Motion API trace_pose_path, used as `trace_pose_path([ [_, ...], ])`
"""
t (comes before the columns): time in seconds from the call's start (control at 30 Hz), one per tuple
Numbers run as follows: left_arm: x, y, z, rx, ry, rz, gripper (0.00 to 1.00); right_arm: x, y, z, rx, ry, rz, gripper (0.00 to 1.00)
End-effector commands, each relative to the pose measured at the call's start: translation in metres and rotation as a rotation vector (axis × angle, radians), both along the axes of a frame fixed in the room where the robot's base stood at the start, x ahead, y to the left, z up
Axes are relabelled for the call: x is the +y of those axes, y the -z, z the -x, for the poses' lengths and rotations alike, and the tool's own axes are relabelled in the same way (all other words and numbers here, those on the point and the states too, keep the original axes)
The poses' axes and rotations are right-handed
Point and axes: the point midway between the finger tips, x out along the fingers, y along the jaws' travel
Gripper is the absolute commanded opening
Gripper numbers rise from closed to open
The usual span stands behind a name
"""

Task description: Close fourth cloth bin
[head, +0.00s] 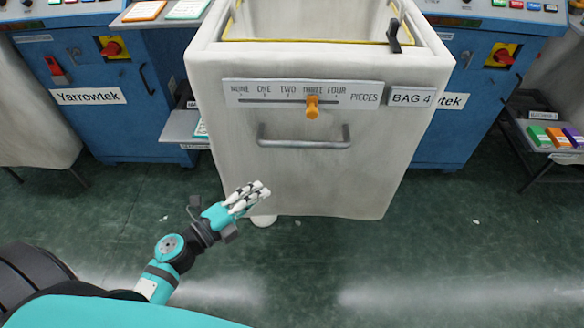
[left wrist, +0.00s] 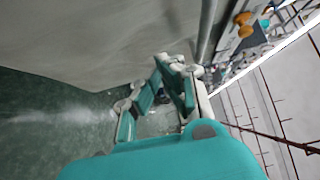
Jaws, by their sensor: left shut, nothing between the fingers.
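The fourth cloth bin (head: 300,185) is a tall off-white bin labelled BAG 4 (head: 411,97). It stands out in front of the blue machines, and its top shows open with a yellow-edged rim. A grey bar handle (head: 304,142) runs across its front, below a slider scale with an orange knob (head: 312,107). My left gripper (head: 260,190) is shut and empty, low by the front left of the bin, below the handle. In the left wrist view, my left gripper (left wrist: 180,62) is near the pale bin cloth (left wrist: 90,40); the bar handle (left wrist: 209,30) and orange knob (left wrist: 243,18) show beyond. My right gripper is not visible.
Blue Yarrowtek machines (head: 95,115) stand on both sides of the bin. A small shelf (head: 185,127) juts out left of it, and a rack with coloured boxes (head: 556,137) stands at the right.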

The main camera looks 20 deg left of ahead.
Motion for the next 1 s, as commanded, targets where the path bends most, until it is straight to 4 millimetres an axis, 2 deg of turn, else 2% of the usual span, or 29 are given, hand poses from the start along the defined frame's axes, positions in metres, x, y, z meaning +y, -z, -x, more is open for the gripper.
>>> trace_pose_path([
  [0.43, -0.042, -0.002, -0.082, -0.001, -0.002, 0.006, 0.0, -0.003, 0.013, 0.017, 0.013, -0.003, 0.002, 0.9],
  [0.6, -0.032, 0.0, -0.106, 0.0, -0.004, 0.004, 0.0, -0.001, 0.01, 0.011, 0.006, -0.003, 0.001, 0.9],
  [0.77, -0.028, 0.0, -0.116, 0.002, -0.003, 0.006, 0.0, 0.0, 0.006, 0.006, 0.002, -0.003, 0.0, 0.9],
  [1.0, -0.028, 0.0, -0.118, 0.003, -0.003, 0.005, 0.0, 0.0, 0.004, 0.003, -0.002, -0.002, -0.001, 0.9],
])
